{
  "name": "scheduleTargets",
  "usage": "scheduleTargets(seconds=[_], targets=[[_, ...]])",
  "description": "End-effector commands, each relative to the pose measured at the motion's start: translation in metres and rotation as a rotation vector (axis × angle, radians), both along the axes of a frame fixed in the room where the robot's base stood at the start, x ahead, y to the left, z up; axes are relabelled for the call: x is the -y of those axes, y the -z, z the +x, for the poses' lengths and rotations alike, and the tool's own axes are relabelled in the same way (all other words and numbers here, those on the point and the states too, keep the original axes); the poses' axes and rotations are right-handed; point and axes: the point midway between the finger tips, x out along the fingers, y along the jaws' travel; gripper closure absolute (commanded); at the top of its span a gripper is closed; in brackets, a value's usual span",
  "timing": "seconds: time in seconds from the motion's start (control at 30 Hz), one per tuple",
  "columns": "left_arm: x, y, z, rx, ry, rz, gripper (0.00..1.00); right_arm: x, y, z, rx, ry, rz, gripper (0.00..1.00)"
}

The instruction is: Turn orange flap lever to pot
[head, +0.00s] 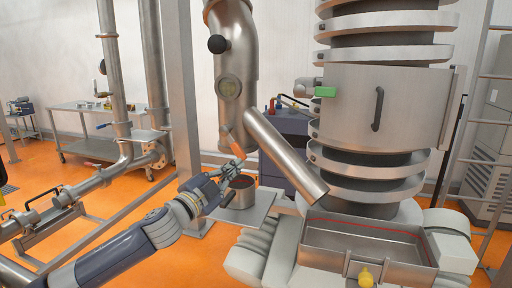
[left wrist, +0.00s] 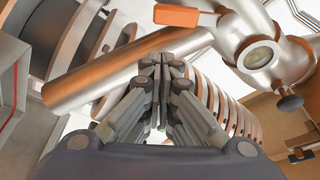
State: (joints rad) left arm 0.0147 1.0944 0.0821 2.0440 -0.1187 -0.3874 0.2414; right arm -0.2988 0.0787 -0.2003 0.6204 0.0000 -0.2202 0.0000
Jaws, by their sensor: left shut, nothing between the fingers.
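The orange flap lever (head: 236,148) is on the lower part of a steel pipe, where a slanted tube branches off. It also shows at the top of the left wrist view (left wrist: 176,15), pointing left. My left gripper (head: 234,165) is just below the lever in the head view. In the left wrist view its fingers (left wrist: 160,62) are closed together with nothing between them, apart from the lever. The steel pot (head: 243,193) stands on a small shelf (head: 254,212) beneath the pipe, partly hidden by the gripper. My right gripper is not in view.
The slanted tube (head: 285,153) runs down right towards an open steel tray (head: 365,239). A post (head: 184,110) stands left of the pipe. Orange floor is open at left.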

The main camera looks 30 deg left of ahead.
Motion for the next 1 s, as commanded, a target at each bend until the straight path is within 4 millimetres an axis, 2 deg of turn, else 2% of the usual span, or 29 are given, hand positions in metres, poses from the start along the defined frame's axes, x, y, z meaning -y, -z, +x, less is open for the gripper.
scheduleTargets(seconds=[0.03,0.13,0.57,0.77,1.0], targets=[[0.005,-0.009,-0.002,0.012,0.01,0.012,1.0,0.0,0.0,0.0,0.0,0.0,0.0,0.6],[0.011,-0.016,-0.005,0.024,0.02,0.02,1.0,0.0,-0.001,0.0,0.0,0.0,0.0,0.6],[0.01,-0.018,-0.002,0.024,0.019,0.019,1.0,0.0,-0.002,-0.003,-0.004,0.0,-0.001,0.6],[0.01,-0.023,0.01,0.026,0.017,0.017,1.0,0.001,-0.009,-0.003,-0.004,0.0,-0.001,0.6],[0.011,-0.028,0.035,0.027,0.018,0.017,1.0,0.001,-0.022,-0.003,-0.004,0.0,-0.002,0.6]])
